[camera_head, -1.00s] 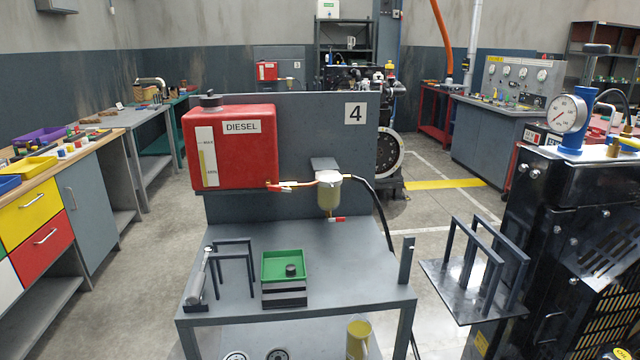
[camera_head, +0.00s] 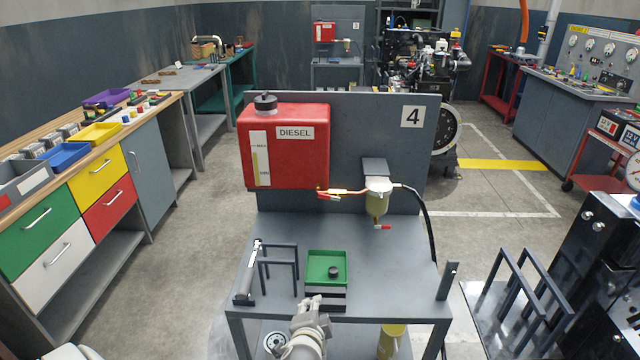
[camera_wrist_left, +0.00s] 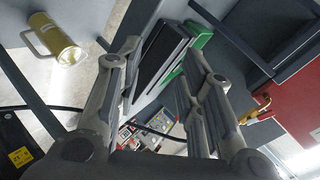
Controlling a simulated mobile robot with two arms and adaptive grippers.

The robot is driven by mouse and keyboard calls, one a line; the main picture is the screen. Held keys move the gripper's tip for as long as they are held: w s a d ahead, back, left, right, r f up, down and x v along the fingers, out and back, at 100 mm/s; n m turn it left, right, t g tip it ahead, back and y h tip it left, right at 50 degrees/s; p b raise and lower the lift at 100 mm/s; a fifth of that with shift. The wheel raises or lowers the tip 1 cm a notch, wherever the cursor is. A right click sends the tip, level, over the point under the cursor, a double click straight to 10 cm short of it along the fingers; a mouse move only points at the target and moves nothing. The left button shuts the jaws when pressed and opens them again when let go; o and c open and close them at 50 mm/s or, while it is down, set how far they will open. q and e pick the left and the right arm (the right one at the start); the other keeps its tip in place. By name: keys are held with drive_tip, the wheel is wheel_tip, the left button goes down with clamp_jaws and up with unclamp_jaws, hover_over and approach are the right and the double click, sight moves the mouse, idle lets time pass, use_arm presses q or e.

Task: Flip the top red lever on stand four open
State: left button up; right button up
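Stand four (camera_head: 412,117) is a grey stand with a red DIESEL tank (camera_head: 310,158) on its back panel. The small top red lever (camera_head: 328,196) sits on the fuel line at the tank's lower right edge. A second red lever (camera_head: 382,227) hangs under the filter bowl (camera_head: 377,205). My left gripper (camera_head: 308,300) is at the stand's front edge, below and in front of the top lever, apart from it. In the left wrist view its fingers (camera_wrist_left: 164,58) are spread with nothing held; the red tank (camera_wrist_left: 300,95) shows at right. My right gripper is not seen.
A black hose (camera_head: 428,225) hangs right of the filter. The air before the panel is clear.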

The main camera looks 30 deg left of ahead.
sight(321, 197)
use_arm(q)
drive_tip(key=w+a+r+m+t+y+p, duration=0.1)
drive_tip(key=w+a+r+m+t+y, duration=0.15)
drive_tip(key=w+r, duration=0.45)
drive_tip(key=w+a+r+m+t+y+p, duration=0.1)
drive_tip(key=w+a+r+m+t, duration=0.2)
drive_tip(key=r, duration=0.9)
drive_tip(key=shift+m+g, duration=0.35)
drive_tip(key=x, duration=1)
drive_tip(key=shift+w+a+f, duration=0.1)
drive_tip(key=shift+w, duration=0.15)
clamp_jaws()
